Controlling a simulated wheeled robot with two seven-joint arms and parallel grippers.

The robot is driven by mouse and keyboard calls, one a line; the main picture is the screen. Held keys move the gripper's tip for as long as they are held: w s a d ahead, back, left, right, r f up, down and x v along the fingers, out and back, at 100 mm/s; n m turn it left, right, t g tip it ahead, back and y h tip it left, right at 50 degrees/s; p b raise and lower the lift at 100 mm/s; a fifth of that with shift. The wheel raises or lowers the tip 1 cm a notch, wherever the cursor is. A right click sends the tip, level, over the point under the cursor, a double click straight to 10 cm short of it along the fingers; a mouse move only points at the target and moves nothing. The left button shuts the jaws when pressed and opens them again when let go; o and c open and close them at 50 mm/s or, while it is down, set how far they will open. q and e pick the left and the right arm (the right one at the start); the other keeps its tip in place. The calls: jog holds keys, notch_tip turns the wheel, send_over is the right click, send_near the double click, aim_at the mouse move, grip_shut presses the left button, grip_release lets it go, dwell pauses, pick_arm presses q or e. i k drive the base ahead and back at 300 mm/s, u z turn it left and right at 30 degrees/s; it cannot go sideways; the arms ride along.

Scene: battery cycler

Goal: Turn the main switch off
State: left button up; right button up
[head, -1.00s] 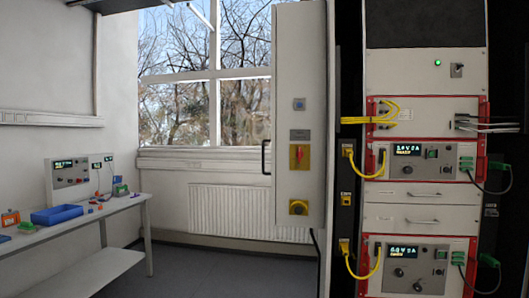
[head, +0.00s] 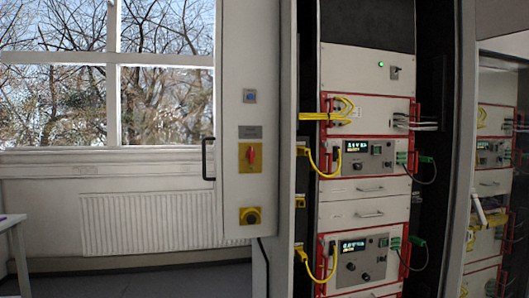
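A red rotary switch on a yellow plate (head: 250,157) is on the front of the tall white cabinet (head: 251,105), below a small grey label plate (head: 250,132). Its red handle looks upright. A second control, a dark knob on a yellow plate (head: 250,216), sits lower on the same cabinet. Which one is the main switch is not readable from the labels. A small toggle switch (head: 394,72) is on the top rack panel beside a lit green lamp (head: 380,64). Neither of my grippers is in view.
A dark door handle (head: 208,158) sticks out at the cabinet's left edge. The instrument rack (head: 367,120) with yellow and green cables stands to the right. A radiator (head: 150,221) is under the window. Floor shows at lower left.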

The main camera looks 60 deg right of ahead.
aim_at(250, 154)
jog(key=z, duration=0.8)
jog(key=i, duration=0.9)
jog(key=z, duration=0.9)
